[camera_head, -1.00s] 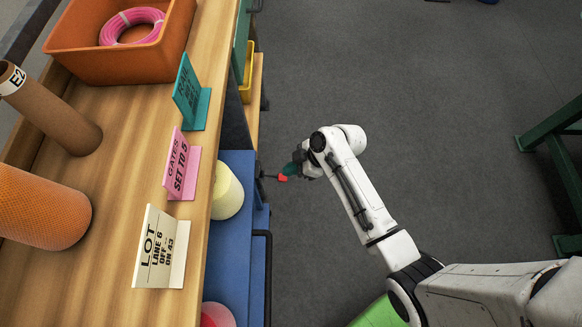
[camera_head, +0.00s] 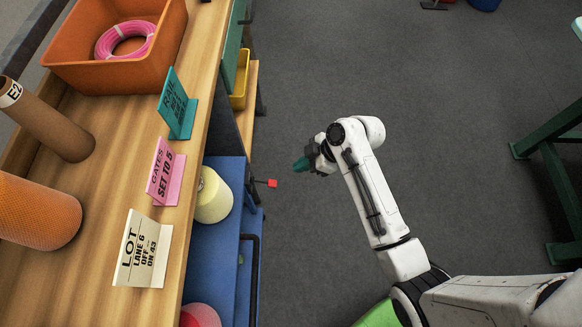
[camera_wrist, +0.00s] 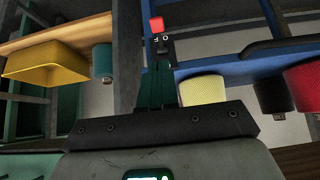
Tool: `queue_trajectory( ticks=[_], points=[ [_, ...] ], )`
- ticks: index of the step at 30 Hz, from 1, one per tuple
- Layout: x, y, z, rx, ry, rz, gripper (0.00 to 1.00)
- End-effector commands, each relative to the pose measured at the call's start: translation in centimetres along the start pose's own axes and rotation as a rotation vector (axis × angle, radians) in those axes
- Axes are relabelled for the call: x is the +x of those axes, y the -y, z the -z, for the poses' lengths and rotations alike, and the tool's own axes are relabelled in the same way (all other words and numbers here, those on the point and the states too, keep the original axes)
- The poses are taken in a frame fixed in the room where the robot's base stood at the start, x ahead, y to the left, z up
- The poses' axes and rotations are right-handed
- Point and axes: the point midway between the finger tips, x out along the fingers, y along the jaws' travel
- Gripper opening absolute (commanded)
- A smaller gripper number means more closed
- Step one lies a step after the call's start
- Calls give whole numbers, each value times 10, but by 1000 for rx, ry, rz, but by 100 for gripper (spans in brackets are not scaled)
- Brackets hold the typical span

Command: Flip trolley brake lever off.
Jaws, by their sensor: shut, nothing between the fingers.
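The brake lever (camera_head: 272,183) is a thin dark rod with a red knob. It sticks out to the right from the side of the blue trolley (camera_head: 230,238). In the wrist view the red knob (camera_wrist: 156,25) stands above a dark plate with white letters, only partly readable. My gripper (camera_head: 300,164), with green fingertips, is a little right of and above the knob in the head view, apart from it. In the wrist view the green fingers (camera_wrist: 157,72) are together and empty, pointing toward the lever, with a gap between.
A yellow tray (camera_wrist: 47,66) sits beside the trolley. Grey floor on the right is clear up to a green frame (camera_head: 545,145).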

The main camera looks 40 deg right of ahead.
Motion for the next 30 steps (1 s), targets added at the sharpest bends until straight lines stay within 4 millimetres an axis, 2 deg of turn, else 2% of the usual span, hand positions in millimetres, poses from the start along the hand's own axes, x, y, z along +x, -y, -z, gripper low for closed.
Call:
queue_trajectory(
  ticks=[3,9,30],
  points=[
    [-19,0,-5,1,0,-2,0],
    [-37,0,-10,1,-1,-1,0],
    [-40,1,-10,6,4,1,0]
  ],
)
